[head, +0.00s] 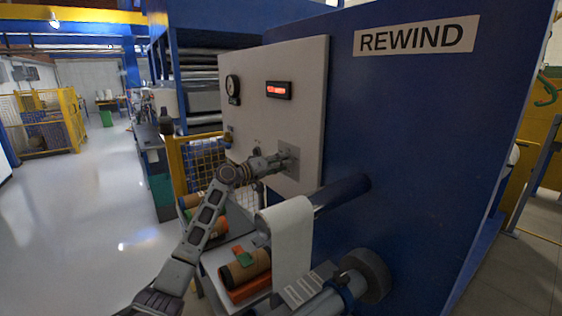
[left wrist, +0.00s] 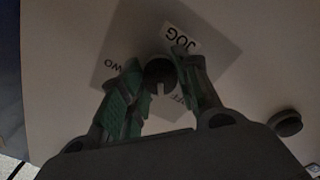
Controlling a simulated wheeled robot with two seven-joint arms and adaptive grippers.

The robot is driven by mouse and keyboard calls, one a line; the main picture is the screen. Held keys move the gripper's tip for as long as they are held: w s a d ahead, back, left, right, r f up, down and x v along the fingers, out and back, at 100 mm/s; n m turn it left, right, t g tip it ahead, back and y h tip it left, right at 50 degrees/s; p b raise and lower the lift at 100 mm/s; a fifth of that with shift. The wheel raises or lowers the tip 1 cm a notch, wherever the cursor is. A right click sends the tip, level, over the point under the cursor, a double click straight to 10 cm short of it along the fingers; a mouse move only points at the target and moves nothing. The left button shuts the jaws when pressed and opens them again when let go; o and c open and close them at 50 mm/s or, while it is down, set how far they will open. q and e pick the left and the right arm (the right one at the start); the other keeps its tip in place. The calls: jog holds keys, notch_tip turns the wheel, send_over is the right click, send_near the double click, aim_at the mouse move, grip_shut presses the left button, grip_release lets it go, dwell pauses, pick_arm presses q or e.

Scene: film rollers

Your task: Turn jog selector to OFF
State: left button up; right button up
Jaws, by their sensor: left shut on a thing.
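The jog selector is a round dark knob (left wrist: 160,73) on a grey plate (left wrist: 123,52) marked JOG in the left wrist view. A pale mark on the knob points down in that view. An OFF label shows partly at the lower right, behind a finger, and another cut-off label ending in "OW" lies to the left. My left gripper (left wrist: 165,87) has its green-padded fingers on both sides of the knob, shut on it. In the head view my left gripper (head: 282,162) reaches the plate (head: 291,155) low on the panel; the knob is hidden there. My right gripper is out of view.
The pale panel (head: 300,62) also carries a gauge (head: 233,87) and a red display (head: 279,90). A blue REWIND cabinet (head: 430,130) stands to the right. Below are a roller with white film (head: 287,240) and brown rolls (head: 245,266). Another dark knob (left wrist: 286,123) is close by. Open floor lies left.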

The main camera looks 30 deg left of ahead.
pick_arm(q)
jog(key=n+p, duration=0.3)
jog(key=n, duration=0.2)
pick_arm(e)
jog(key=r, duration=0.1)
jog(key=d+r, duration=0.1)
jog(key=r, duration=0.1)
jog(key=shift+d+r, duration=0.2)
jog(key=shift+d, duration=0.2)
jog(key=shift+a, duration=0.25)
pick_arm(q)
jog(key=o, duration=1)
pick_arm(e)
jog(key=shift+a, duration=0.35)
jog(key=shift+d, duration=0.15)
